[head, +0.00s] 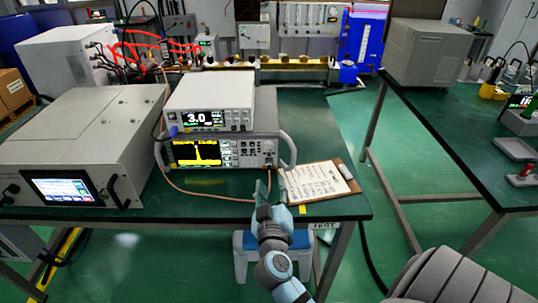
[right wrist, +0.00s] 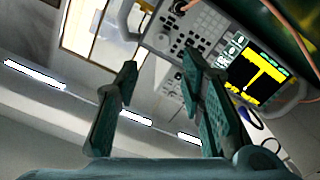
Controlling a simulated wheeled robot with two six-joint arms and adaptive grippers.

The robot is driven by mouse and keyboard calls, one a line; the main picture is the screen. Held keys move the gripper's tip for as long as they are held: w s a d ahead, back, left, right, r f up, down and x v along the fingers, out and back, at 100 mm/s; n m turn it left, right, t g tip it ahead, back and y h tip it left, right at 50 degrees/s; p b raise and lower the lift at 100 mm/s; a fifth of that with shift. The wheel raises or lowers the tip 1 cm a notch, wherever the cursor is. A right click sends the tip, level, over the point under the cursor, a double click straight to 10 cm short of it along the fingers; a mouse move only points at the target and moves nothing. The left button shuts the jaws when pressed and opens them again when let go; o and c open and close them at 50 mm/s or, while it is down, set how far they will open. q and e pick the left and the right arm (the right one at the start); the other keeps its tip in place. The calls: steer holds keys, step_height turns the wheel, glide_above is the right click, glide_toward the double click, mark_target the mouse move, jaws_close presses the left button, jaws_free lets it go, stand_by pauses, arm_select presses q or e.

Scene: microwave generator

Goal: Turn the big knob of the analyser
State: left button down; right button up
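The analyser (head: 222,151) stands on the green-topped bench under a white instrument, its yellow trace screen lit and its keypad at the right. In the right wrist view its front panel (right wrist: 195,30) is tilted, with the screen at the right. My left gripper is not in view.
A clipboard with paper (head: 318,181) lies right of the analyser. The white instrument (head: 211,102) rests on top. A large grey unit with a touchscreen (head: 75,145) stands at the left. An orange cable (head: 205,196) runs along the bench front. A handle (head: 290,150) juts from the analyser's right side.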

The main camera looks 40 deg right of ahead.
mark_target(269, 149)
steer(key=x, duration=1.4)
steer(key=shift+w+a+r, duration=0.1)
steer(key=shift+w+r, duration=0.2)
steer(key=shift+w, duration=0.15)
jaws_close()
